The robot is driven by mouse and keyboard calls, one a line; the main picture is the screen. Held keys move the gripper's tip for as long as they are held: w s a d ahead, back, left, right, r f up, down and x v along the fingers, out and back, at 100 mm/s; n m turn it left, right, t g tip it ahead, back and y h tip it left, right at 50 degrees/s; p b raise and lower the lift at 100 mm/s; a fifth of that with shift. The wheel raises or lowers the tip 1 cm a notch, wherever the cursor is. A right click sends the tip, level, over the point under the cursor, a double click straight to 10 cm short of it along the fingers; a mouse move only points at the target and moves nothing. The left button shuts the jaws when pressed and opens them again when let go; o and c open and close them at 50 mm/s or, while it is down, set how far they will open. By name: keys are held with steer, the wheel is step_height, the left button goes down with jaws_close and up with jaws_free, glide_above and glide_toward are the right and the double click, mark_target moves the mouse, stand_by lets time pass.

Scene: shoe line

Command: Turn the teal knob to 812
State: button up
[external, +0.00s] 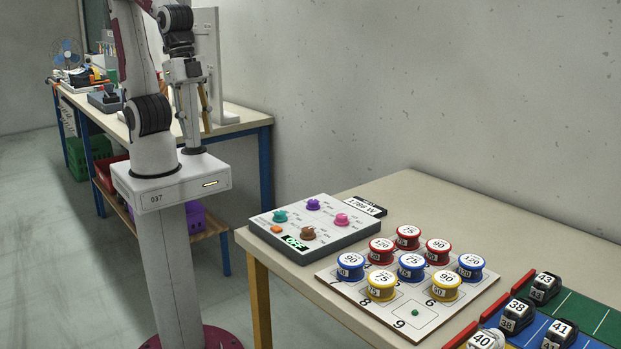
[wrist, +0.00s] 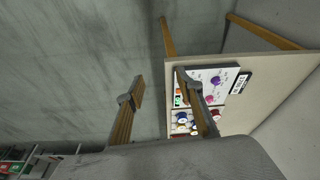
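The teal knob (external: 280,216) sits at the left of a light grey control panel (external: 330,241) on the near table. Purple (external: 313,204), pink (external: 341,219) and brown (external: 308,233) knobs share the panel. The scale marks are too small to read. An orange button (external: 277,229) and a green OFF display (external: 295,243) are at its front. In the wrist view, my gripper (wrist: 160,84) is open and empty, its fingers wide apart. One finger overlaps the panel (wrist: 229,73) and hides part of it; I cannot make out the teal knob there. My gripper is well away from the panel.
A board (external: 448,318) with several numbered spools stands right of the panel. Coloured lanes with black numbered blocks (external: 545,288) lie further right. A label reading about 1788 W (external: 365,206) lies behind the panel. A cluttered bench (external: 238,113) stands at the back left.

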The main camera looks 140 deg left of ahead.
steer(key=w+a+f+n+g, duration=0.2)
steer(key=w+a+f+n, duration=0.3)
steer(key=w, duration=0.2)
steer(key=w+a+f+n+g, duration=0.1)
steer(key=w+a+f+n, duration=0.35)
steer(key=w, duration=0.25)
steer(key=n, duration=0.4)
glide_above(280, 212)
steer(key=shift+s+d+f, duration=0.15)
steer(key=shift+d+f, duration=0.05)
steer(key=shift+f, duration=0.55)
steer(key=shift+w+a+r+n, duration=0.1)
steer(key=shift+w+r+n, duration=0.15)
steer(key=shift+n, duration=1.2)
steer(key=shift+f, duration=3.85)
